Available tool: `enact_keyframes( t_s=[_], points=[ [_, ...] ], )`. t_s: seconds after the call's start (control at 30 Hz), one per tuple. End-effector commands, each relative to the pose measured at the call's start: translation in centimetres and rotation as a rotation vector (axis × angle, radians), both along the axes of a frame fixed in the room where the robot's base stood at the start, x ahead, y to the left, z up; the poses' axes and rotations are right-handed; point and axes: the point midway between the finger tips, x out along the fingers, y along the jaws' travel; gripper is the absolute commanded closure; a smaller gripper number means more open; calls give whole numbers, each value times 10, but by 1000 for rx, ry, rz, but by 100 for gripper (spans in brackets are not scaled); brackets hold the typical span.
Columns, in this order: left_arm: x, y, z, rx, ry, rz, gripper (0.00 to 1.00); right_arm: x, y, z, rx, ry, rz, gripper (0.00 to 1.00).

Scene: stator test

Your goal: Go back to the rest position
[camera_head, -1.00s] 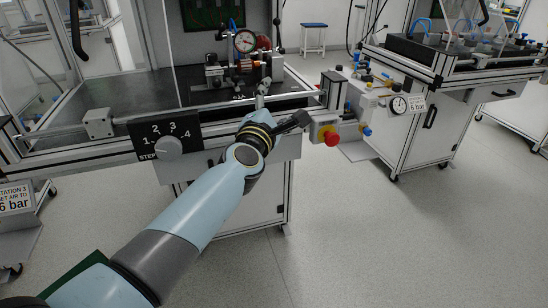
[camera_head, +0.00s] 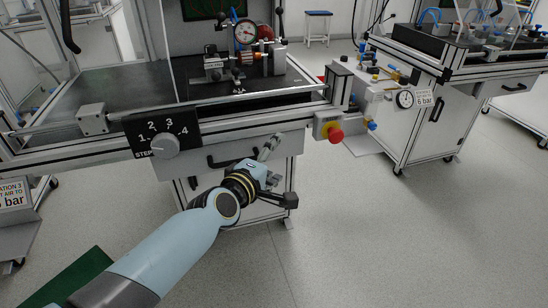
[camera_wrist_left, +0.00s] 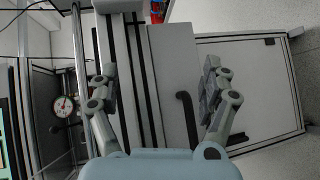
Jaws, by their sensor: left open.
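My left gripper (camera_head: 271,160) is in front of the station's drawer front, below the table edge and left of the red emergency-stop button. In the left wrist view my left gripper (camera_wrist_left: 158,90) shows its two fingers wide apart, with nothing between them but the cabinet front and a dark handle (camera_wrist_left: 188,118) farther off. My right gripper is in neither view.
The step dial (camera_head: 165,146) sits on the table's front edge, and the red emergency-stop button (camera_head: 336,134) is at its right corner. A dial gauge (camera_head: 245,32) stands on the table. A second station (camera_head: 420,125) is at right. The floor (camera_head: 400,240) at front right is clear.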

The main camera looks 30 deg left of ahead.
Motion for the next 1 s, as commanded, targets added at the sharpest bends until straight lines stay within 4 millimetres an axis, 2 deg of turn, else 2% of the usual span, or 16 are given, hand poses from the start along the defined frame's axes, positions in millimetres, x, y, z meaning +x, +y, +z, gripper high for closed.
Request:
enact_keyframes(
  t_s=[0.33, 0.4, 0.47, 0.57, 0.6, 0.67, 0.7, 0.77, 0.8, 0.87, 0.9, 0.97, 1.0],
  points=[
    [-3, 0, -3, -1, 6, 1, 19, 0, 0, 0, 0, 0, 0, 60],
    [-14, 2, -16, 3, 30, 0, 19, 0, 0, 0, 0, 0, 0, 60],
    [-28, 5, -37, 14, 73, -1, 19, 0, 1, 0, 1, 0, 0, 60],
    [-65, 10, -93, 76, 191, -22, 19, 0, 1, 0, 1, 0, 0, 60],
    [-84, 12, -119, 120, 249, -41, 19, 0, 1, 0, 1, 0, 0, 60],
    [-116, 16, -159, 200, 341, -80, 19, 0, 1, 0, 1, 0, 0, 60],
    [-140, 19, -184, 256, 401, -112, 19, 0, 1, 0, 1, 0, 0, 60],
    [-177, 23, -218, 343, 491, -170, 19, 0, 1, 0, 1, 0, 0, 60],
    [-203, 26, -240, 402, 551, -213, 19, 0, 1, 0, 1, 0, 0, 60],
    [-244, 31, -270, 490, 637, -287, 19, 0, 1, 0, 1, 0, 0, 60],
    [-273, 35, -288, 548, 696, -343, 19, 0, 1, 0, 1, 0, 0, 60],
    [-317, 41, -312, 637, 778, -435, 19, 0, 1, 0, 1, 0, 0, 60],
    [-348, 45, -326, 692, 831, -502, 19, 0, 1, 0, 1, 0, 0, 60]
  ],
)
